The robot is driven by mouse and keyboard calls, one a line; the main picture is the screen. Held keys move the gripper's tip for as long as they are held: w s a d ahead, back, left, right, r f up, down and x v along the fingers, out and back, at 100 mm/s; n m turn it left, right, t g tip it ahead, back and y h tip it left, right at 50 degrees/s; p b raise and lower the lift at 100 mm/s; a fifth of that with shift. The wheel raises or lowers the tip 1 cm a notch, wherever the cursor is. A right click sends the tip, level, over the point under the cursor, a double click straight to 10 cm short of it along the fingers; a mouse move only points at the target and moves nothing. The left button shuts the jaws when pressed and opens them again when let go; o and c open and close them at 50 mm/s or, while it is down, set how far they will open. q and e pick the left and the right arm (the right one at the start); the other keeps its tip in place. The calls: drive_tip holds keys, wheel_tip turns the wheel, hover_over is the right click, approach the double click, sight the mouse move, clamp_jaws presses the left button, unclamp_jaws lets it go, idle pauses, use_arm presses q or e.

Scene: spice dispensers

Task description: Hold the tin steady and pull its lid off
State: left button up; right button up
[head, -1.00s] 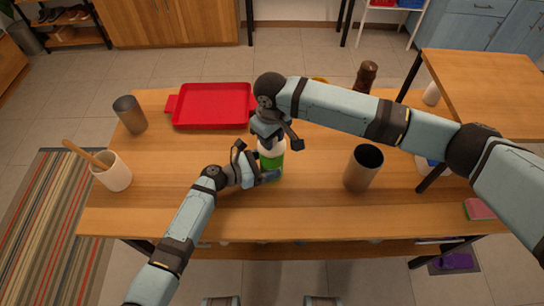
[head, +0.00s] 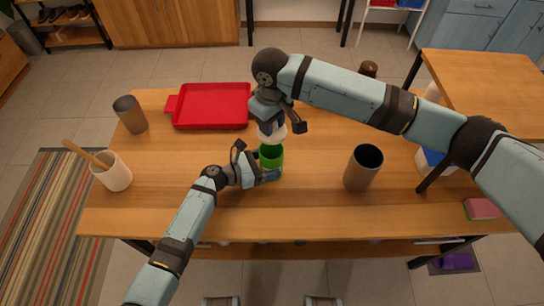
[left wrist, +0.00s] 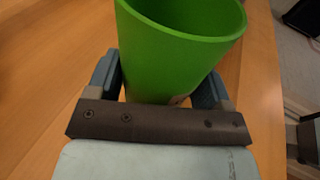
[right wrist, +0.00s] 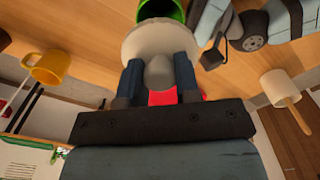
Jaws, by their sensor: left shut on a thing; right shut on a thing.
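The green tin (head: 271,157) stands upright on the wooden table with its top open. It also shows in the left wrist view (left wrist: 182,50), between the fingers. My left gripper (head: 258,174) is shut on the tin's side, low down. My right gripper (head: 277,122) is above the tin and shut on the knob of the white lid (head: 272,134). The lid is off the tin, a little above its rim. In the right wrist view the pale round lid (right wrist: 150,38) shows with its grey knob between the fingers, and part of the green tin beyond it.
A red tray (head: 210,106) lies behind the tin. A brown cup (head: 130,114) and a white crock with a wooden spoon (head: 114,173) stand at left. A tall brown cup (head: 362,167) stands to the right. A yellow mug (right wrist: 50,67) shows in the right wrist view.

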use_arm(q)
drive_tip(key=o, duration=0.8)
drive_tip(key=shift+o, duration=0.2)
drive_tip(key=v, duration=1.2)
